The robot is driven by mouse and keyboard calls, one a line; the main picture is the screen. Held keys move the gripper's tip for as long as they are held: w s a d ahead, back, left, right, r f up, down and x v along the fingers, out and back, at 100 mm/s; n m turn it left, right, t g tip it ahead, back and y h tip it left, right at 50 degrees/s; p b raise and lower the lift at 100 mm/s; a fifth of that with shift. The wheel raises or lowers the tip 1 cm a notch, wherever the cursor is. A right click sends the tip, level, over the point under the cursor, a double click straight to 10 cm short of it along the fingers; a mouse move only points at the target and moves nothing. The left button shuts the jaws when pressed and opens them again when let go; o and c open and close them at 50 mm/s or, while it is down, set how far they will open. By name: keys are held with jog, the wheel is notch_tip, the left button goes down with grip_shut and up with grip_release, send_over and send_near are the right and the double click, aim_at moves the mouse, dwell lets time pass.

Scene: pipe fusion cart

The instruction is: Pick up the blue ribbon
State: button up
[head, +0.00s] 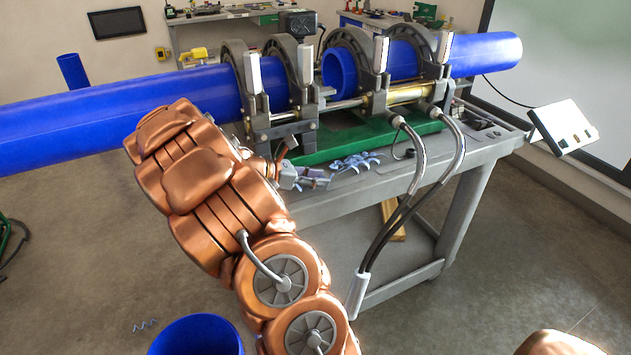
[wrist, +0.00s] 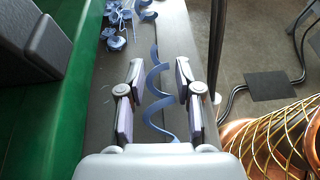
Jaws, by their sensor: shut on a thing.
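The blue ribbon (wrist: 160,103) is a loose spiral curl. In the wrist view it runs lengthwise between the two fingers of my gripper (wrist: 158,72), above or along the grey cart edge. My gripper is shut on it, with the fingers some way apart across the curl. In the head view my gripper (head: 318,179) is low at the cart's front edge, and the held ribbon cannot be made out there. More blue curls (head: 358,161) lie on the cart top just beyond the fingertips; they also show in the wrist view (wrist: 116,28).
The grey cart (head: 335,195) carries a green bed (head: 408,131) and a clamp machine (head: 275,88) gripping the blue pipes (head: 110,111). Hoses (head: 414,180) hang right of my gripper. A blue bin (head: 196,336) stands on the floor, with a stray curl (head: 145,326) nearby.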

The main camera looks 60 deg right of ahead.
jog(key=shift+r, duration=0.45)
notch_tip(320, 180, up, 2)
jog(key=shift+r, duration=0.1)
jog(key=s+r+b, duration=0.1)
jog(key=s, duration=1.5)
jog(key=shift+d+r, duration=0.15)
jog(key=shift+d, duration=0.1)
